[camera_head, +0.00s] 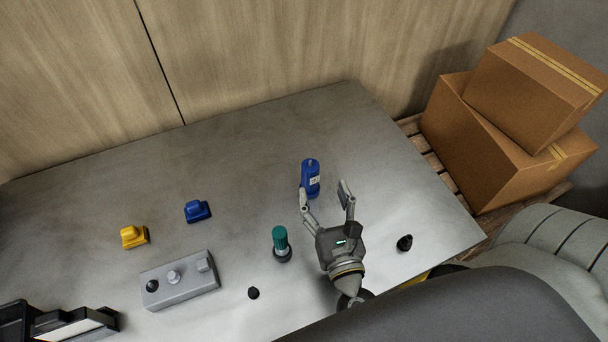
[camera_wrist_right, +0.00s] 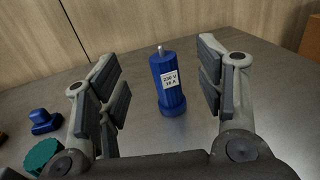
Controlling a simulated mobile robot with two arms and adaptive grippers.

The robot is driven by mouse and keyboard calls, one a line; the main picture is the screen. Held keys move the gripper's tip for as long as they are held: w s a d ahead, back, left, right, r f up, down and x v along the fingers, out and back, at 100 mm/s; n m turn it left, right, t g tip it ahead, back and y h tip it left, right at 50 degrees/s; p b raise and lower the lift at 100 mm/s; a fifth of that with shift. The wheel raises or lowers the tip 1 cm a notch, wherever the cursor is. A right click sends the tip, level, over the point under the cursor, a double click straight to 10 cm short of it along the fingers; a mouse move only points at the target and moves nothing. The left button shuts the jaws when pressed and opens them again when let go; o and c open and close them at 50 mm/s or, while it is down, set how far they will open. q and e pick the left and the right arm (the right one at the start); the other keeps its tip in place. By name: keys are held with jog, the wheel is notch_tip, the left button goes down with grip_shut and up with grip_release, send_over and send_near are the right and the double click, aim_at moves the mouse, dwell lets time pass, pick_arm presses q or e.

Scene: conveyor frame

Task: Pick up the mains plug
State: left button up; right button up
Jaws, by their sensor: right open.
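The mains plug is a blue ribbed cylinder (camera_head: 311,181) standing upright on the grey table (camera_head: 255,135). In the right wrist view the plug (camera_wrist_right: 171,99) shows a white label reading 230 V 16 A and a metal pin on top. My right gripper (camera_head: 323,193) is open and empty, with its fingers pointing at the plug. In the right wrist view the plug appears between the spread fingers, with visible space on both sides. In the head view it stands just beyond the fingertips, nearer the left finger.
A green-topped connector (camera_head: 281,243) stands left of my right gripper. Small black pieces (camera_head: 253,293) lie nearby. A grey control box (camera_head: 180,281), a yellow block (camera_head: 134,237) and a blue block (camera_head: 197,211) are further left. Cardboard boxes (camera_head: 500,145) stand beyond the right edge.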

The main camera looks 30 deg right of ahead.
jog(key=b, duration=0.4)
send_near(312, 180)
jog(key=shift+w+d+r, duration=0.35)
jog(key=shift+w+r, duration=0.15)
jog(key=shift+r, duration=0.05)
jog(key=shift+w+f+b, duration=0.1)
jog(key=shift+f+b, duration=0.55)
jog(key=shift+f, duration=0.05)
jog(key=p+x, duration=0.1)
jog(key=x, duration=0.3)
jog(key=shift+w+r+p, duration=0.1)
jog(key=shift+w+p, duration=0.2)
jog(key=shift+p, duration=0.05)
jog(key=shift+p+x, duration=1)
jog(key=shift+x, duration=2.1)
jog(key=shift+c, duration=0.2)
jog(key=c, duration=1.2)
